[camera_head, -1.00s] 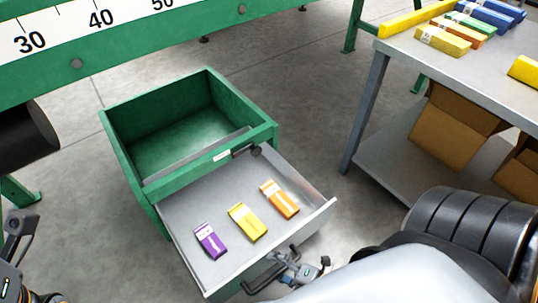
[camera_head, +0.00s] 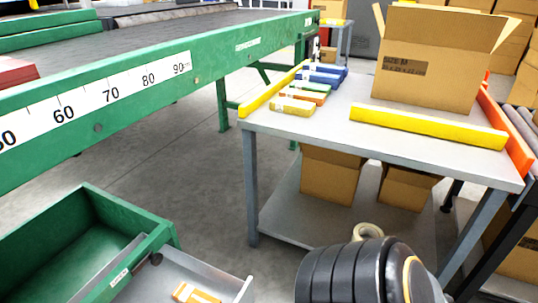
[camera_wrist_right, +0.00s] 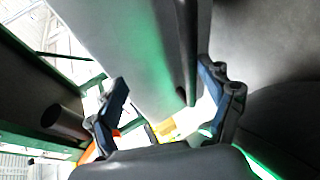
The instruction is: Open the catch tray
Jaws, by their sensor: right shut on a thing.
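The catch tray (camera_head: 205,275) is a grey drawer pulled out of a green housing (camera_head: 150,240) at the lower left of the head view. Its front and handle are cut off by the bottom edge there. An orange box (camera_head: 195,294) lies in the tray. In the right wrist view, the grey tray front (camera_wrist_right: 125,40) stands close before my right gripper (camera_wrist_right: 165,80), whose fingers are on both sides. A dark bar, apparently the tray handle (camera_wrist_right: 190,45), runs toward the fingers, and the gripper is shut on it; the contact is partly hidden. My left gripper is out of view.
A grey table (camera_head: 320,130) stands at the right, with small colored boxes (camera_head: 292,106), yellow bars (camera_head: 425,126) and an open carton (camera_head: 430,60) on it. The green machine rail (camera_head: 130,80) crosses the left. Floor (camera_head: 200,150) between housing and table is clear.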

